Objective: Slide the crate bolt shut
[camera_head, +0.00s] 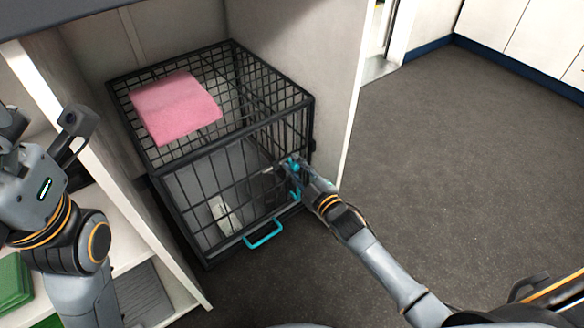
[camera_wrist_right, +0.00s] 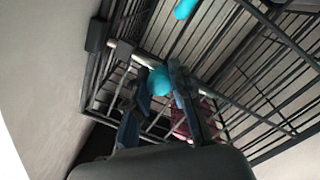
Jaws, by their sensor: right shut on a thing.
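The wire crate (camera_head: 195,152) is black and stands in an alcove, its barred door facing me. The bolt's teal knob (camera_wrist_right: 158,81) sits between the fingertips of my right gripper (camera_wrist_right: 160,88), on a grey rod (camera_wrist_right: 128,50) at the crate's bars. In the head view, my right gripper (camera_head: 294,176) is at the right side of the crate front, with teal showing around it. It is shut on the knob. How far the bolt reaches is hidden.
A teal handle (camera_head: 264,235) juts from the lower crate front. A folded pink towel (camera_head: 175,106) lies on the crate top. White panels (camera_head: 345,90) flank the alcove. A green thing (camera_head: 14,283) is on the left shelf. The dark floor (camera_head: 450,170) at right is clear.

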